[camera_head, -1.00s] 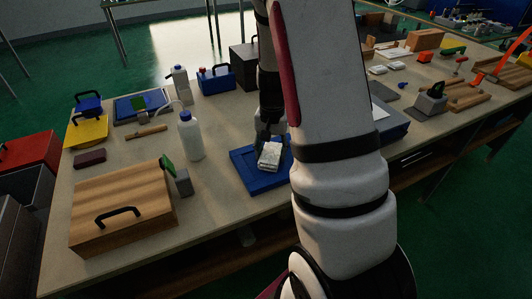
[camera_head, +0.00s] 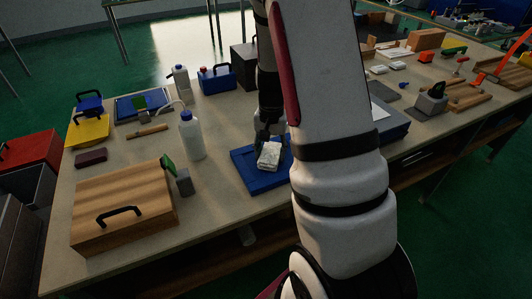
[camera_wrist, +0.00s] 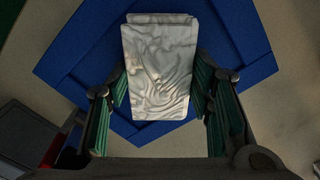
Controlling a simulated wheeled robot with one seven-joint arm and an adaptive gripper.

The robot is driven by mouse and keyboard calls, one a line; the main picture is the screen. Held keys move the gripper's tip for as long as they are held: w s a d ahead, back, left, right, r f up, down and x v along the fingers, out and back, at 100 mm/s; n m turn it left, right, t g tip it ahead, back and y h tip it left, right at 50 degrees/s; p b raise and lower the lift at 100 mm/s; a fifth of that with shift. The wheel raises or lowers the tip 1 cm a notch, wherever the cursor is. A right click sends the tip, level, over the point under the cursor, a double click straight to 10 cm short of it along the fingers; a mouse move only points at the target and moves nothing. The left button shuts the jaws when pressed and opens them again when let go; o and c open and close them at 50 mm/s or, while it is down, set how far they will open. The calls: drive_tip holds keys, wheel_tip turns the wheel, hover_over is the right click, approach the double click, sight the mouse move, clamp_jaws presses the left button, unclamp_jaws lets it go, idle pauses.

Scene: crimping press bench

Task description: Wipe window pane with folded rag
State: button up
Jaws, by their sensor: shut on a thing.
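The folded rag (camera_head: 268,156) is a pale, wrinkled pad over the blue tray (camera_head: 245,176) at mid-bench. In the wrist view, the rag (camera_wrist: 160,65) lies lengthwise between the green-padded fingers of my gripper (camera_wrist: 160,92), which is shut on its sides. The tray (camera_wrist: 255,45) shows around it. In the head view, my gripper (camera_head: 270,138) is at the rag's far end, partly hidden by my arm. I cannot tell whether the rag still touches the tray. A flat, blue-framed panel (camera_head: 130,111) lies at the back left; I cannot tell whether it is the window pane.
A white squeeze bottle (camera_head: 191,138) stands left of the tray. A wooden box (camera_head: 125,208) with a black handle is at the front left. A blue toolbox (camera_head: 216,79) and a dark box (camera_head: 244,65) stand behind. Bare bench lies between bottle and tray.

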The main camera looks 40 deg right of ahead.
drive_tip(key=shift+s+d+r, duration=0.1)
drive_tip(key=shift+s+d, duration=0.15)
drive_tip(key=shift+d, duration=0.1)
drive_tip(key=shift+w+a, duration=0.15)
drive_tip(key=shift+a, duration=0.45)
drive_tip(key=shift+w+a, duration=0.15)
drive_tip(key=shift+a, duration=0.4)
drive_tip(key=shift+w+a+p, duration=0.1)
drive_tip(key=shift+a+p, duration=0.2)
drive_tip(key=shift+p, duration=0.1)
drive_tip(key=o, duration=0.8)
drive_tip(key=shift+o, duration=0.2)
drive_tip(key=shift+r, duration=0.3)
drive_tip(key=shift+c, duration=0.6)
